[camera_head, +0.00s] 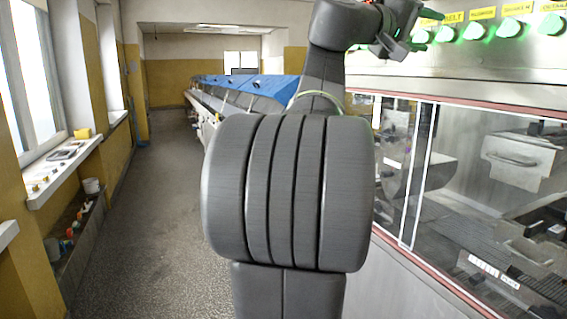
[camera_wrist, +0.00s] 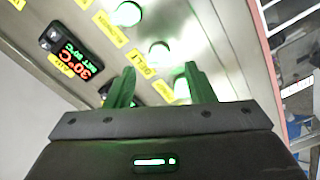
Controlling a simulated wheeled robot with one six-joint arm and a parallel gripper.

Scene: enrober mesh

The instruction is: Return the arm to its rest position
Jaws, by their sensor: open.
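My gripper (camera_wrist: 160,74) is open in the wrist view, its two fingers apart with nothing between them. The fingers are lit green. In the head view, my gripper (camera_head: 396,42) is at the top, just left of the row of lit green buttons (camera_head: 473,31). In the wrist view, a control panel is in front of the fingers, with glowing buttons (camera_wrist: 159,53), yellow labels and a dark display (camera_wrist: 72,50) showing red and green text. I cannot tell how far the fingertips are from the panel.
The enrober's glazed cabinet (camera_head: 415,180) stands at right below the panel. A long blue-covered conveyor (camera_head: 245,85) runs back behind my arm. A window sill (camera_head: 65,165) with small items lines the left wall. The floor (camera_head: 160,220) between is clear.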

